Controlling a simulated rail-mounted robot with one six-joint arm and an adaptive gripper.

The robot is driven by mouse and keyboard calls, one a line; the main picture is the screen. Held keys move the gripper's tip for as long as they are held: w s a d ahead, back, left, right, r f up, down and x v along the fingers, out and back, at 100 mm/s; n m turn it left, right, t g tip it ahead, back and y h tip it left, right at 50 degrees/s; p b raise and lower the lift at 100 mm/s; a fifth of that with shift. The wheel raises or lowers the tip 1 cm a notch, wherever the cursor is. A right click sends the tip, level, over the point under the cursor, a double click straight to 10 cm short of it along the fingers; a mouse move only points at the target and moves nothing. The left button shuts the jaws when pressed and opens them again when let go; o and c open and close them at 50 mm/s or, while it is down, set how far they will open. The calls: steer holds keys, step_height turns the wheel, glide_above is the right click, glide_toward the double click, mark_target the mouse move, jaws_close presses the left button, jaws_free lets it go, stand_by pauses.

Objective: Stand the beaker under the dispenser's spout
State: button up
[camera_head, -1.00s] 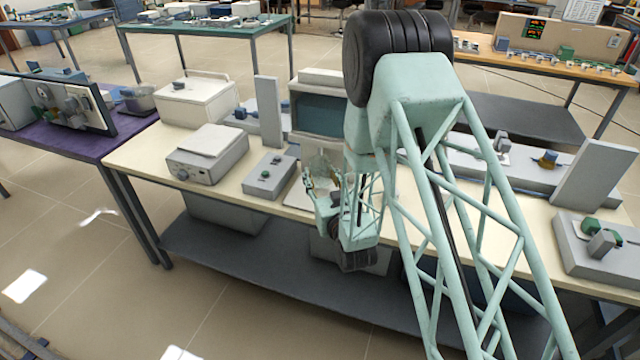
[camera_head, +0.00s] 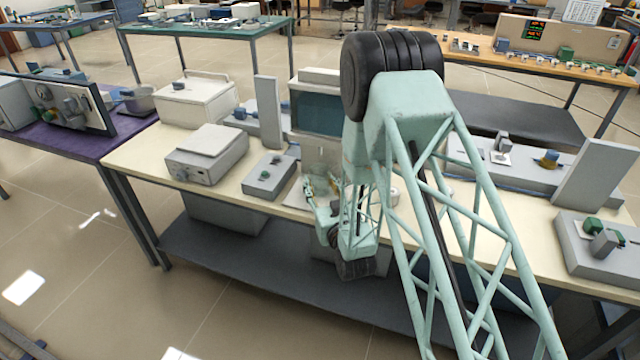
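My gripper (camera_head: 321,187) is at the front of the cream bench, in front of a grey cabinet with a dark window (camera_head: 318,110). Its pale green fingers point away from me and are very small in view. A faint, clear, glass-like shape (camera_head: 319,158) shows at the fingertips and may be the beaker. I cannot tell whether the fingers touch or hold it. I cannot make out the dispenser's spout; my arm covers much of the bench right of the cabinet.
A grey-white box instrument (camera_head: 207,152), a low control box (camera_head: 270,177) and an upright grey panel (camera_head: 268,112) stand left of my gripper. Right of my arm are another upright panel (camera_head: 594,175) and a grey unit with green knobs (camera_head: 598,245). A lower shelf (camera_head: 220,262) runs beneath.

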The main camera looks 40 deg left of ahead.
steer(key=shift+f, duration=0.15)
steer(key=o, duration=1)
steer(key=shift+c, duration=0.2)
steer(key=shift+r, duration=0.2)
steer(key=shift+p+v, duration=0.9)
steer(key=shift+v, duration=5.1)
steer(key=shift+f, duration=0.15)
